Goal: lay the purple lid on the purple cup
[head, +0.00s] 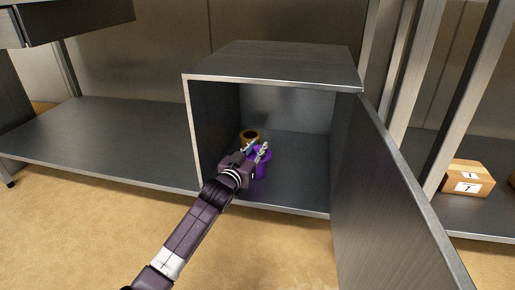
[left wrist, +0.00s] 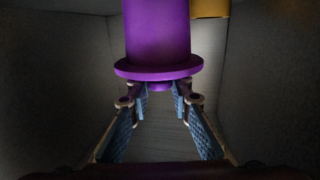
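The purple cup (head: 262,170) stands inside the metal box, partly hidden by my left gripper (head: 257,148). In the left wrist view the cup (left wrist: 158,30) runs up to the picture's top edge. The purple lid (left wrist: 158,68), a wide disc with a small knob (left wrist: 160,86), is at the cup's near end, with no gap visible between them. My left gripper (left wrist: 161,88) has its fingers apart, one on each side of the knob, and looks open. In the head view the lid is hard to tell from the cup. My right gripper is not in view.
A yellow-brown cup (head: 250,135) stands just behind the purple cup; part of it shows in the left wrist view (left wrist: 210,8). The box's left wall (head: 212,130) is close to my arm. Its door (head: 395,190) stands open at the right. The box floor right of the cup is clear.

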